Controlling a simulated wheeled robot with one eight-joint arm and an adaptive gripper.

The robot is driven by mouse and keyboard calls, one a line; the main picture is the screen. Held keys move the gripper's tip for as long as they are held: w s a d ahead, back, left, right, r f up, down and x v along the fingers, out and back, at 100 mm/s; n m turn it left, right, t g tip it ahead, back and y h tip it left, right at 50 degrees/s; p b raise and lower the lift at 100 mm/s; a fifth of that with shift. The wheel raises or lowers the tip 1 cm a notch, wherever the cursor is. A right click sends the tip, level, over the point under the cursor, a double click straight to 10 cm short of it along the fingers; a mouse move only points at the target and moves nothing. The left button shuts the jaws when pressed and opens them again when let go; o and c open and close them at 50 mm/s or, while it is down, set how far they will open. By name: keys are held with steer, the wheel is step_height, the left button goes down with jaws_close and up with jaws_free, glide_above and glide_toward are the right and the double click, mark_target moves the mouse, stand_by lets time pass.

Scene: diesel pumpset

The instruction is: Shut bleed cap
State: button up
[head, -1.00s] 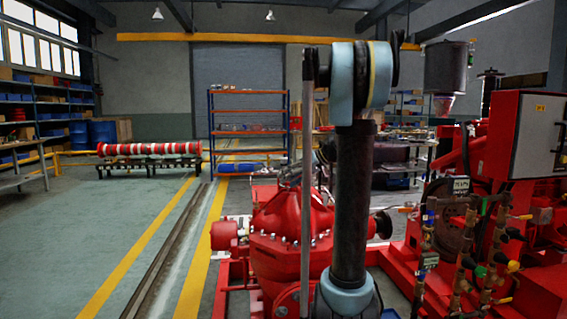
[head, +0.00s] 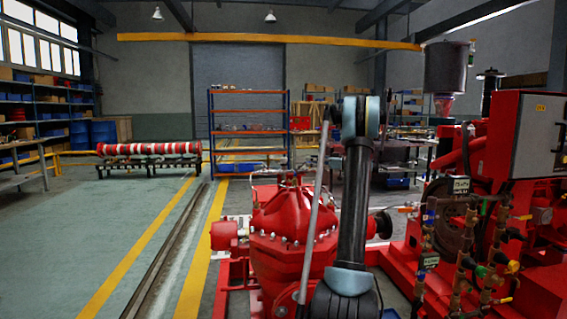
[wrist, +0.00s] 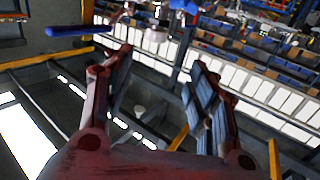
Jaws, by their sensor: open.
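My gripper (wrist: 160,68) is open in the wrist view, its two fingers wide apart with nothing between them. In the head view my gripper cannot be made out; only my arm shows, in front of the pump. The red pump casing (head: 285,215) stands in the middle of the head view, with small fittings (head: 291,180) on its top. I cannot tell which part is the bleed cap. In the wrist view a lever with a blue handle (wrist: 68,30) lies beyond the left finger, at the upper left, close to some metal fittings.
A red engine unit with a grey control box (head: 537,135), pipes and valves (head: 485,270) fills the right side. A shelf rack (head: 248,130) stands behind the pump. The floor at left (head: 110,225) is clear. A red-and-white pipe (head: 150,149) rests on stands.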

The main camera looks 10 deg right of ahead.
glide_toward(284, 160)
steer(key=x, duration=0.3)
steer(key=w+x, duration=0.1)
steer(key=x, duration=0.3)
steer(key=d+x, duration=0.1)
steer(key=x, duration=0.3)
steer(key=shift+w+r, duration=0.3)
steer(key=c, duration=1.1)
